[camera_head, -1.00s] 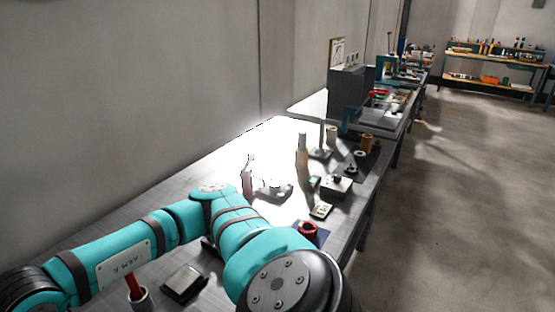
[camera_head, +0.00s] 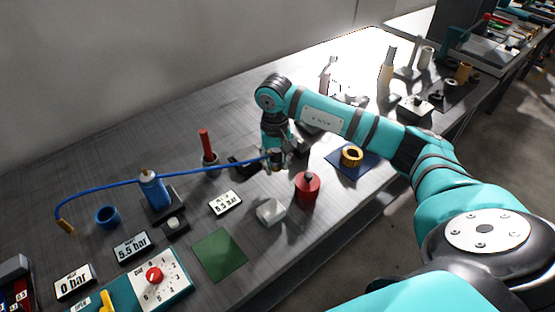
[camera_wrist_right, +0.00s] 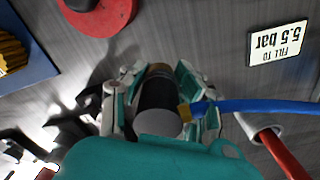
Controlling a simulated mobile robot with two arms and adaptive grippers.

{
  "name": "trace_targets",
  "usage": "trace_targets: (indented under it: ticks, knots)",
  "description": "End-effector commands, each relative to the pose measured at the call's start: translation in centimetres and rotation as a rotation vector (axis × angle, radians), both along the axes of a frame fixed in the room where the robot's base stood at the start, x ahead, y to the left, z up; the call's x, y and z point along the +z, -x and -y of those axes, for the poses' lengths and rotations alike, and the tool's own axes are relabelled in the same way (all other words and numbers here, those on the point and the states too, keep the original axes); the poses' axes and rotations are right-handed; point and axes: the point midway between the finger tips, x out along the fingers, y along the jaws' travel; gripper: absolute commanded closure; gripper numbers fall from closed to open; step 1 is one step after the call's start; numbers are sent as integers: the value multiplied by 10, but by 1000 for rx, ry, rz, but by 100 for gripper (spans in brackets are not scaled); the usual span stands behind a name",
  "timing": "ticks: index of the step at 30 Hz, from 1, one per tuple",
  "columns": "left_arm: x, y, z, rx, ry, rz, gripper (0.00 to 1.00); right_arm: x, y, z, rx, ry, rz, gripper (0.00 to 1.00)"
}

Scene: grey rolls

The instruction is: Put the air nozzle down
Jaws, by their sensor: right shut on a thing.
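My right gripper (camera_head: 277,160) is above the workbench (camera_head: 330,235), left of and behind a red canister (camera_head: 307,189). In the right wrist view its fingers (camera_wrist_right: 160,92) are closed around the air nozzle (camera_wrist_right: 158,96), a dark cylinder with a brownish end. A blue hose (camera_wrist_right: 260,106) joins the nozzle at a yellow fitting. In the head view the hose (camera_head: 110,183) runs left across the bench to a brass end (camera_head: 66,226). The nozzle is mostly hidden by the fingers in the head view. I cannot tell its exact height over the bench. My left gripper is not in view.
A blue bottle (camera_head: 153,190) and a red-handled tool in a cup (camera_head: 207,143) stand left. A clear block (camera_head: 271,211), green mat (camera_head: 219,255), blue mat with a gold ring (camera_head: 352,157) and gauge panel (camera_head: 160,285) lie around. The bench's front right is bare.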

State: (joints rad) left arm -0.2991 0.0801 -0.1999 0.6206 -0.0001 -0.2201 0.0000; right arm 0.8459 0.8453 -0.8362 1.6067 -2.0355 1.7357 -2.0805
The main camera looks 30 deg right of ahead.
Motion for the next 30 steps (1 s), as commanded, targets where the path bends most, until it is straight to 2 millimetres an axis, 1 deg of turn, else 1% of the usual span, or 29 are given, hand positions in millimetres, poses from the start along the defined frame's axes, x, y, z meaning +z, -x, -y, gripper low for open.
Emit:
trace_targets:
  ticks: [1, 3, 7, 11, 15, 17, 24, 30]
  knots:
    - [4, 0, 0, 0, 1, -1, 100, 1, -9, 5, -4, -2, 1, 100]
    - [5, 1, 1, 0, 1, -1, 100, 0, -18, 11, -2, -2, 2, 100]
    - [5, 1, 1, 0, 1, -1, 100, -2, -25, 16, 1, -1, 2, 100]
    - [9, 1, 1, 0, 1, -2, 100, -11, -25, 17, 1, -1, -3, 100]
    - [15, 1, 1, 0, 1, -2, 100, -31, -24, 16, 2, -3, -3, 100]
    - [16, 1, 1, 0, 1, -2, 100, -36, -25, 17, 1, -1, 0, 100]
    - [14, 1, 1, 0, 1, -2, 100, -38, -25, 17, 1, 0, 2, 100]
    - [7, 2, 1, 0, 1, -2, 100, -44, -25, 17, 2, 1, 2, 100]
